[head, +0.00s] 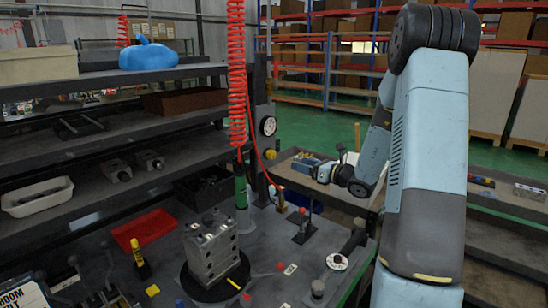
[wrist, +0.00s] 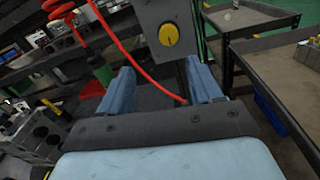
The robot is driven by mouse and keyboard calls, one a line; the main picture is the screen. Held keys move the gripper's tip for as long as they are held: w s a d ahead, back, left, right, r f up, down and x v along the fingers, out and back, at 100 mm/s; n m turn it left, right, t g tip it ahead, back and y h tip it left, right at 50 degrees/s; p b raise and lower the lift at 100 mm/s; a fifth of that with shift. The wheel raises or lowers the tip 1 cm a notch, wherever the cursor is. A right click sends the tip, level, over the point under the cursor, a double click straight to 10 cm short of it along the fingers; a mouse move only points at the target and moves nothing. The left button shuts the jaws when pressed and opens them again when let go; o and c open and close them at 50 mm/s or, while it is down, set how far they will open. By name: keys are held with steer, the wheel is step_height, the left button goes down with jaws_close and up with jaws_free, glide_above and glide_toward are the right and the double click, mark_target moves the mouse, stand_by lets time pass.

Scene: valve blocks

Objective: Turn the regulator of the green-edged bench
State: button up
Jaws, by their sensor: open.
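The regulator stands on a dark post at the back of the near bench (head: 262,278), which shows a thin green line along its right edge. A round white gauge (head: 268,125) sits on the post, with a small yellow-orange knob (head: 270,154) below it. In the wrist view the round yellow knob (wrist: 168,34) faces me on a grey housing (wrist: 146,17). My gripper (wrist: 163,78) is open and empty, its two blue fingers spread wide. The knob lies beyond the fingertips, roughly centred between them, with no visible contact. In the head view my arm reaches in from the right.
A red coiled hose (head: 237,75) hangs beside the post; its tail crosses between my fingers in the wrist view (wrist: 128,55). A metal valve block (head: 211,247) sits on a black turntable. A red tray (head: 143,229) lies left. Another table (wrist: 275,70) stands to the right.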

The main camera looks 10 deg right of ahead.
mark_target(273, 155)
steer(key=shift+m+t, duration=0.3)
steer(key=shift+m, duration=0.1)
steer(key=x, duration=0.9)
steer(key=d+f+x, duration=0.1)
steer(key=x, duration=0.3)
steer(key=shift+w+a, duration=0.15)
steer(key=shift+w, duration=0.45)
steer(key=shift+c, duration=0.4)
steer(key=c, duration=0.9)
steer(key=shift+a, duration=0.35)
steer(key=shift+c, duration=0.3)
steer(key=shift+d, duration=0.25)
